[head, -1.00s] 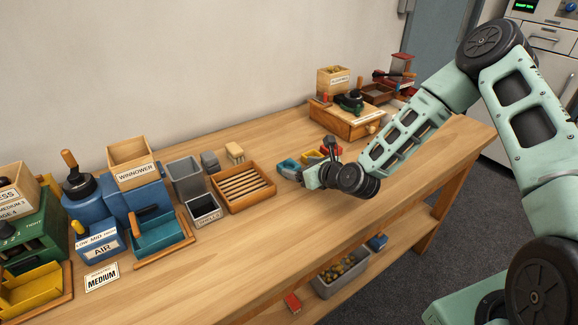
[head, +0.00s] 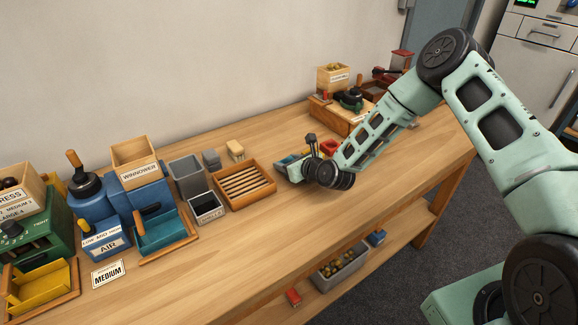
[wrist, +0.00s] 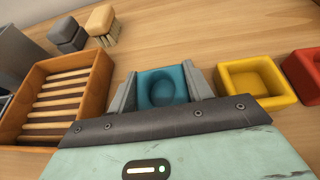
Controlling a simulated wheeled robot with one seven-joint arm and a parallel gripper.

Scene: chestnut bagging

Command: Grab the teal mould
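The teal mould (wrist: 163,87) is a small block with a round hollow, and it sits on the bench between the two grey fingers of my gripper (wrist: 161,92) in the wrist view. One finger stands close along each side of it. I cannot tell whether the fingers press on it or leave a thin gap. In the head view the teal mould (head: 286,161) shows just left of my gripper (head: 298,168), which is low over the bench and hides part of it.
Right of the teal mould stand a yellow mould (wrist: 253,80) and a red mould (wrist: 304,72). A wooden slatted tray (wrist: 96,95) is close on the left. A brush (wrist: 103,22) and a grey block (wrist: 67,35) lie behind. The bench front (head: 260,235) is clear.

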